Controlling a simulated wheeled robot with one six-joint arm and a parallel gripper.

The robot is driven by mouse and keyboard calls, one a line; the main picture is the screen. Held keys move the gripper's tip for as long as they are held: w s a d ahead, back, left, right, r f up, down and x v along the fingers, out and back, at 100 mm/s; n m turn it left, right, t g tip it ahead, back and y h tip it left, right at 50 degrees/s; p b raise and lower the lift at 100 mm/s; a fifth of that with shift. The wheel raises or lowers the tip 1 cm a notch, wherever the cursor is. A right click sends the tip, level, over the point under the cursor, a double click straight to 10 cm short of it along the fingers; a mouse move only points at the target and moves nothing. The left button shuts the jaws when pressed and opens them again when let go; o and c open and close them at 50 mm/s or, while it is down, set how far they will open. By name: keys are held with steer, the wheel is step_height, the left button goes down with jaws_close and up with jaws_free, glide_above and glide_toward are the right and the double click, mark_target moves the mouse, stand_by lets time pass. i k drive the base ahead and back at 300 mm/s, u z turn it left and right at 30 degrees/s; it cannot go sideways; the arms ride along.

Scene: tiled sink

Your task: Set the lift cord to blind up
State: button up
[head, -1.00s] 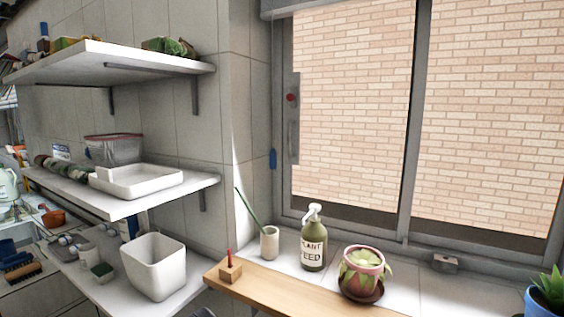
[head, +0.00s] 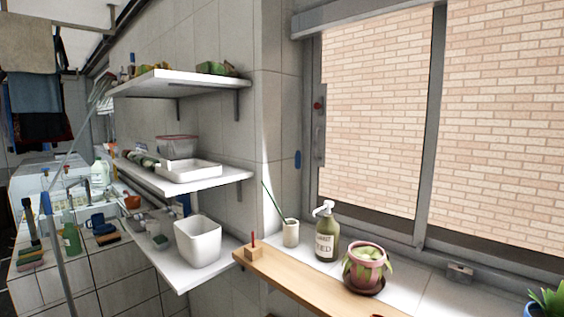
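A grey box-like rail (head: 345,13) runs along the top of the window; it may be the blind's housing, and no lowered blind covers the glass. No cord line can be made out. A grey window handle (head: 319,140) with a red spot above it is on the left frame. My gripper is not in view.
A wooden board (head: 300,284) below the window holds a red-pegged block (head: 254,253). A cup (head: 290,233), pump bottle (head: 327,238) and potted plant (head: 367,265) stand along the sill. White shelves (head: 205,183) project at left; a slim grey pole (head: 57,255) stands farther left.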

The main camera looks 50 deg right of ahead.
mark_target(298, 160)
steer(key=u, duration=0.05)
steer(key=i, duration=1.05)
steer(key=z, duration=1.3)
